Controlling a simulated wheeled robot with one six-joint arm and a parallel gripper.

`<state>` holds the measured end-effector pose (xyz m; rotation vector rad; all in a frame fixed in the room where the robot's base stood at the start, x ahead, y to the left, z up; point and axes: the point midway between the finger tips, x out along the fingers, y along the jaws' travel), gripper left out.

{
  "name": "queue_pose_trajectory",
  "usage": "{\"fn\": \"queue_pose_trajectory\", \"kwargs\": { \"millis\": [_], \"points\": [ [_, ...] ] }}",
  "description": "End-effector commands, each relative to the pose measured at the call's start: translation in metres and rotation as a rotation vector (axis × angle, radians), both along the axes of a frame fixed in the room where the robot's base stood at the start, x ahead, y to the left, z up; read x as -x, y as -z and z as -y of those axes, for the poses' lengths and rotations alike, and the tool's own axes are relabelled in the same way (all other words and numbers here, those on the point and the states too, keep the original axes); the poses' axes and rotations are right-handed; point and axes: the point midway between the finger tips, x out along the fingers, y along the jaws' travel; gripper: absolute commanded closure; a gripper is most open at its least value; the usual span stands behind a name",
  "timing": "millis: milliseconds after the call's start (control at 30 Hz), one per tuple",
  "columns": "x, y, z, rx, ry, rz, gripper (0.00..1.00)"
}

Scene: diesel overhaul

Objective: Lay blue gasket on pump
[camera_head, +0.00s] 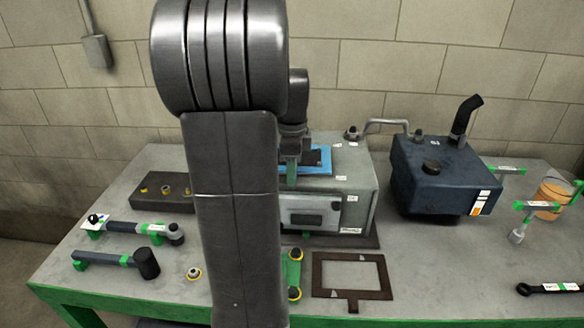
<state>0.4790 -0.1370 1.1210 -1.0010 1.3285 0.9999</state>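A flat blue piece (321,167), which looks like the blue gasket, shows at the top of a grey box-shaped unit (358,205). A dark part covers some of the blue piece. I cannot tell for sure whether the grey unit is the pump, or whether the blue piece rests on it or hangs just above it. My gripper (293,172) is at the left part of the blue piece, pointing down. My arm hides much of it, so its finger opening and any hold on the blue piece are unclear.
A brown rectangular frame (318,276) lies flat in front. A dark blue tank (440,182) with a black pipe stands right. A dark block (160,192) and tools with green parts (103,260) lie left. An orange cup (548,198) stands far right.

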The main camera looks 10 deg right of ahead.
Motion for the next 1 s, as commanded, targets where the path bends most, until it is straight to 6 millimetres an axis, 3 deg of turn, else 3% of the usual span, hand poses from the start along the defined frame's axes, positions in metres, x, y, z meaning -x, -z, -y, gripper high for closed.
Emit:
{"fn": "queue_pose_trajectory", "kwargs": {
  "millis": [233,700,1000],
  "points": [
    [-0.001,-0.019,0.0,0.001,0.0,0.004,0.59],
    [0.0,-0.118,0.0,0.001,0.0,0.003,0.59],
    [0.0,-0.138,0.0,0.0,0.0,-0.001,0.59]
  ]
}}
